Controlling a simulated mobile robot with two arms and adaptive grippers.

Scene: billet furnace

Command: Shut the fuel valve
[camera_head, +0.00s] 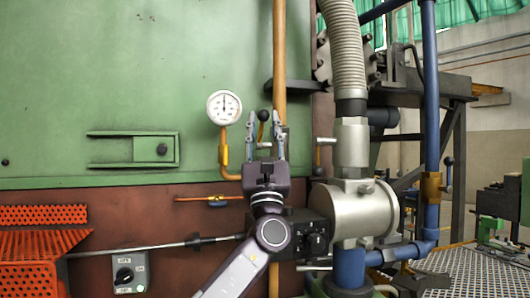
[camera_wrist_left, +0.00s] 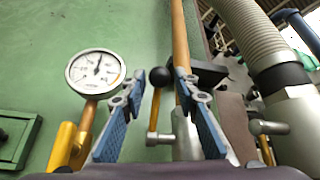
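A valve lever with a black ball knob (camera_head: 263,115) and a yellow-orange stem stands upright in front of the green furnace wall, right of the pressure gauge. In the left wrist view the black knob (camera_wrist_left: 161,77) and its stem (camera_wrist_left: 154,110) show between the two blue-padded fingers, with a gap on both sides. I cannot tell whether this is the fuel valve. My left gripper (camera_head: 264,130) is open and points up at the lever; it also shows in the left wrist view (camera_wrist_left: 158,92). The fingers hide the lever's lower part in the head view. My right gripper is out of view.
A white pressure gauge (camera_head: 224,107) is just left of the gripper. An orange vertical pipe (camera_head: 279,60) runs close behind its right finger. A silver valve body (camera_head: 362,212) and ribbed hose (camera_head: 346,55) stand to the right. A blue pipe (camera_head: 431,90) is farther right.

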